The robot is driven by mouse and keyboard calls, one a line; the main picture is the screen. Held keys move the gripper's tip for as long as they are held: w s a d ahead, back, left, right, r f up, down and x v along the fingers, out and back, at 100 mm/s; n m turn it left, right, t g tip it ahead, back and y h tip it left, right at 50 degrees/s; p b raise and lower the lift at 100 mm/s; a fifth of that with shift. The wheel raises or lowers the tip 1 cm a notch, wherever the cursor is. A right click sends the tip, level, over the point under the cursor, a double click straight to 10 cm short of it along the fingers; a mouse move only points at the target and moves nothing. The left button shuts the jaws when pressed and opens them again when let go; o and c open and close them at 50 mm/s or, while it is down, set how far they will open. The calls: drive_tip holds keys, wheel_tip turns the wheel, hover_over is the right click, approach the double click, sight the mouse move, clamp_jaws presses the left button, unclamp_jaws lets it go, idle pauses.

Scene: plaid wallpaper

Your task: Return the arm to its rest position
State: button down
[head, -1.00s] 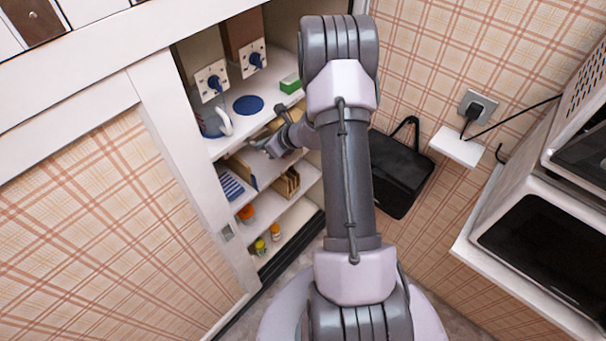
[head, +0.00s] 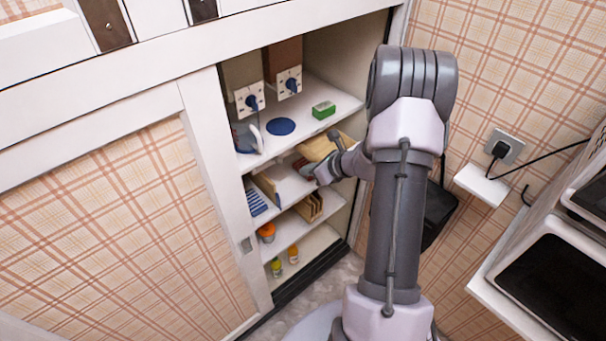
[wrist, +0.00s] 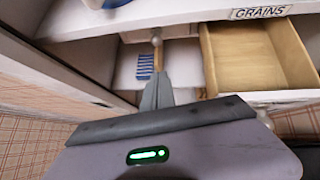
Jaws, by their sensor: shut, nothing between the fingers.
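My arm (head: 395,215) reaches from the bottom right of the head view toward an open-fronted cupboard (head: 235,180). My gripper (head: 308,172) is small in that view, in front of the middle shelves, partly covered by my wrist. In the wrist view my gripper (wrist: 157,75) points up the picture with its fingers together and nothing held. A wooden drawer (wrist: 250,50) stands open to the right of the fingers, under a shelf edge labelled GRAINS. It also shows behind my wrist in the head view (head: 318,149).
The cupboard holds two dispensers with blue knobs (head: 290,83), a blue disc (head: 281,126), a green box (head: 323,110), a blue-striped item (head: 256,203) and small jars (head: 267,232). A black bag (head: 437,215) and a microwave (head: 560,285) are right of my arm.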

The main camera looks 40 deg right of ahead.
drive_tip(key=v, duration=0.5)
drive_tip(key=s+a+r+n+g+y+b, duration=0.1)
drive_tip(key=a+r+n+b, duration=0.1)
drive_tip(key=a+r+n, duration=0.4)
drive_tip(key=s+a+r+n+g+y+b, duration=0.15)
drive_tip(key=a+n, duration=0.25)
drive_tip(key=a, duration=0.5)
drive_tip(key=a+r+n+g+b, duration=0.1)
drive_tip(key=a+r+n+b, duration=0.2)
drive_tip(key=a, duration=0.4)
drive_tip(key=s+a+n+h+b, duration=0.1)
drive_tip(key=s+a+n, duration=0.1)
drive_tip(key=s+n, duration=0.3)
drive_tip(key=s+a+r+n+h+b, duration=0.1)
drive_tip(key=s+a+n, duration=0.2)
drive_tip(key=s+n, duration=0.2)
drive_tip(key=s+a+n+h+b, duration=0.1)
drive_tip(key=s+a+n, duration=0.2)
drive_tip(key=s+n, duration=0.2)
drive_tip(key=s, duration=0.3)
drive_tip(key=shift+r+n+b, duration=0.25)
drive_tip(key=shift+n+b, duration=0.1)
drive_tip(key=shift+n, duration=0.05)
